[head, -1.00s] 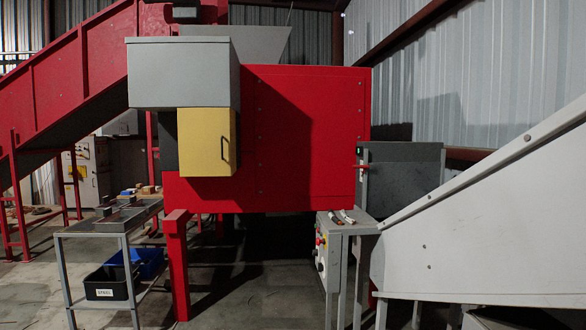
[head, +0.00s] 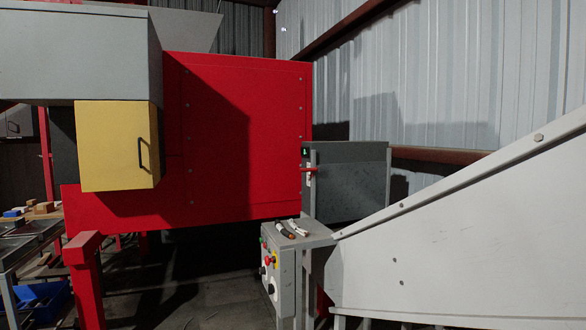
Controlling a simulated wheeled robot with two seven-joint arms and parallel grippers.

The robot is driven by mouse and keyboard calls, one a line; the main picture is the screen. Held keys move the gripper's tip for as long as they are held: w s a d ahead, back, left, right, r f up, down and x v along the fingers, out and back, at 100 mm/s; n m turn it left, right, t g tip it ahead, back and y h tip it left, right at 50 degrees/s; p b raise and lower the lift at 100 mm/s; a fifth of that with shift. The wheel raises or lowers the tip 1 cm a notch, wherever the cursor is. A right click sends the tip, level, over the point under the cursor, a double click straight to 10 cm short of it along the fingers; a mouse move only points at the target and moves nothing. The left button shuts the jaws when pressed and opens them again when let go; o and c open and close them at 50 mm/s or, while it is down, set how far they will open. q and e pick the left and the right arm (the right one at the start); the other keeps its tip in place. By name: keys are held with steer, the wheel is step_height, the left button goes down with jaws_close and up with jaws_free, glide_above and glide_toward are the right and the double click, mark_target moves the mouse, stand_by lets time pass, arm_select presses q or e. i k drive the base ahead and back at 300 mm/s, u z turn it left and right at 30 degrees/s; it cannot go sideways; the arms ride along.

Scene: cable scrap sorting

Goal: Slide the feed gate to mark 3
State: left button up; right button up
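I cannot make out a feed gate with numbered marks for certain. A short red handle (head: 310,170) sticks out at the left edge of a grey box (head: 350,185), beside the right end of the large red machine housing (head: 235,140). A light strip lies behind the handle, and a small dark plate with a light spot (head: 305,152) sits above it. Any marks there are too small to read. Neither of my grippers is in view.
A grey control box (head: 283,275) with buttons stands below, with cable pieces (head: 291,231) on the ledge. A pale sloping conveyor side (head: 480,240) blocks the right. A yellow door (head: 117,147) and red post (head: 86,275) stand left. Dark floor (head: 190,290) shows between.

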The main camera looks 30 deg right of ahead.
mark_target(348, 192)
steer(key=i, duration=2.8)
steer(key=z, duration=1.15)
